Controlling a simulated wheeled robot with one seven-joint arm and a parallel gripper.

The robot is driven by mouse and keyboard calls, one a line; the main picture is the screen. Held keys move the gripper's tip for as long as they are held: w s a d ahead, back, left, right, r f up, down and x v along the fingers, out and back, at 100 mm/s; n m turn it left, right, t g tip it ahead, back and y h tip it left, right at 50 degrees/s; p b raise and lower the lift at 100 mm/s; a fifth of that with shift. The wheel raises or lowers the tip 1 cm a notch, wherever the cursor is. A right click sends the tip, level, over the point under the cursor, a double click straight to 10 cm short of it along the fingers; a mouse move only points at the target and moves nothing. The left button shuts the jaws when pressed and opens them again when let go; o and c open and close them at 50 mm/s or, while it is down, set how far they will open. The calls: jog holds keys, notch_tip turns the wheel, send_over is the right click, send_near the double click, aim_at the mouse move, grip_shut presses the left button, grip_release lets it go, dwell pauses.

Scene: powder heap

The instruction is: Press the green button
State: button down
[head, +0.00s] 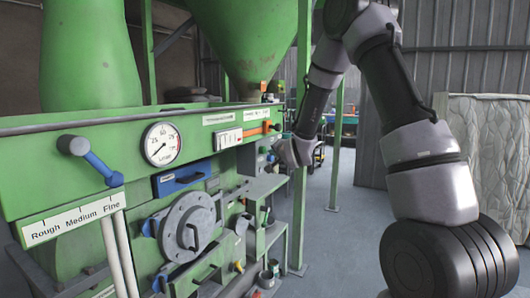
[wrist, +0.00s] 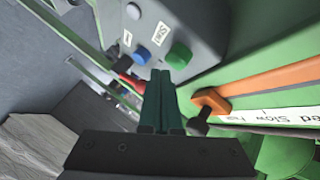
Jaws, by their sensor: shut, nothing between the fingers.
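The green button (wrist: 180,54) shows in the wrist view on the face of a grey control box (wrist: 185,22), beside a blue button (wrist: 143,54). My gripper (wrist: 161,74) is shut and empty. Its fingertips lie just below the green button in the picture, slightly to its left. Whether they touch it I cannot tell. In the head view my gripper (head: 292,152) is at the far right end of the green machine (head: 100,130). I cannot make out the green button there.
An orange lever (wrist: 212,101) sticks out close to the right of my fingers in the wrist view. A red part (wrist: 131,81) lies to their left. In the head view, a gauge (head: 162,144) and a blue-handled lever (head: 100,167) are on the machine. Floor (head: 345,225) is clear at the right.

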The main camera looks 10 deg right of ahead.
jog(key=shift+w+a, duration=0.1)
dwell(0.4)
jog(key=shift+w+a, duration=0.15)
jog(key=shift+a, duration=0.1)
jog(key=shift+w+a, duration=0.55)
jog(key=shift+a, duration=0.2)
dwell(1.2)
jog(key=shift+s+d, duration=0.8)
jog(key=shift+d, duration=0.25)
jog(key=shift+d, duration=0.1)
jog(key=shift+s+d, duration=0.75)
jog(key=shift+d, duration=0.25)
jog(key=shift+s+d, duration=0.75)
jog(key=shift+d, duration=0.2)
